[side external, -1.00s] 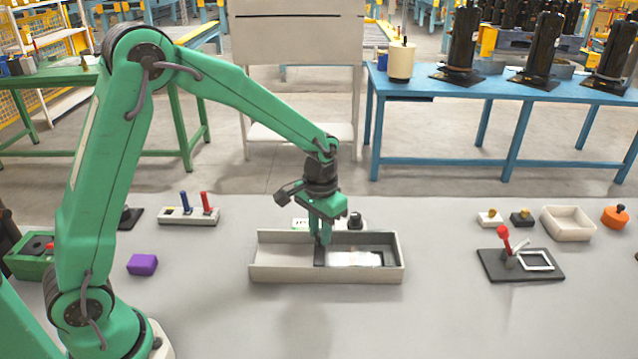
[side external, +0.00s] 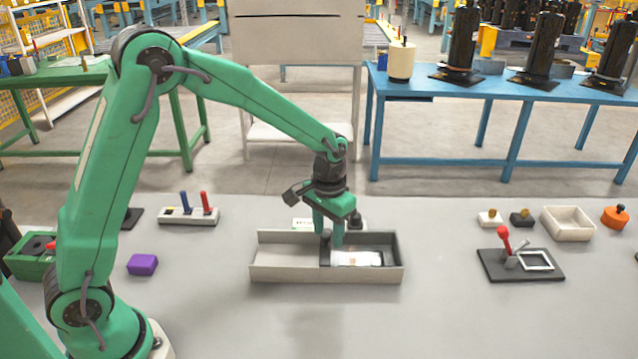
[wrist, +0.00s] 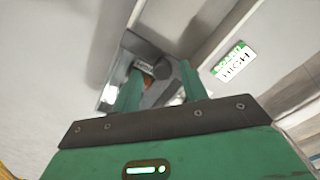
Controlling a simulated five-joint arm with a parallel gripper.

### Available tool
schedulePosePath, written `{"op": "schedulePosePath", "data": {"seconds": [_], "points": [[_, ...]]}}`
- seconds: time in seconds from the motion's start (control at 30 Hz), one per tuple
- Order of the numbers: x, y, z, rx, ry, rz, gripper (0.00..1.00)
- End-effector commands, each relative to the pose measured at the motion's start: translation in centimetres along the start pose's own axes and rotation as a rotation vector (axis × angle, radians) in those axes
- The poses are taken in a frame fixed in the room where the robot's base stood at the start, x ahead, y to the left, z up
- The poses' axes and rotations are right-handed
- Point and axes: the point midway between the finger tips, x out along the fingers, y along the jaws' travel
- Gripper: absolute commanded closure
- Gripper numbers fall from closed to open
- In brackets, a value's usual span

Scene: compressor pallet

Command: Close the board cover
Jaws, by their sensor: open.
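A long pale housing (side external: 290,274) lies on the grey bench in the side view. Its left part is pale. Its right part has dark inner walls (side external: 378,241) around a bright white board-like piece (side external: 357,258). I cannot tell clearly which part is the board cover. My gripper (side external: 330,243) points down over the middle of the housing, at the edge between the pale and dark parts. In the wrist view my gripper's fingers (wrist: 160,85) are apart, with a dark part and a small orange patch between and beyond them. Contact at the fingertips is hidden.
A small label (wrist: 231,62) with green shows right of the fingers in the wrist view. A purple block (side external: 142,264) lies left of the housing. A black plate with a red-knobbed lever (side external: 504,240) stands at the right. Bench in front is clear.

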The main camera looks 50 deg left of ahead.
Motion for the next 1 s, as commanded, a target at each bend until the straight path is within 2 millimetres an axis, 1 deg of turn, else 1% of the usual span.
{"op": "schedulePosePath", "data": {"seconds": [0.17,0.27,0.5,0.7,0.83,1.0], "points": [[-0.9,0.0,0.0,-0.001,0.002,0.0,0.57],[-1.8,0.0,0.0,-0.001,0.002,0.0,0.57],[-5.0,0.0,-0.1,0.0,0.005,0.001,0.57],[-7.0,0.1,-0.1,0.001,0.004,0.001,0.57],[-7.7,0.1,-0.1,0.001,0.003,0.0,0.57],[-7.8,0.1,-0.1,0.001,0.002,0.0,0.57]]}}
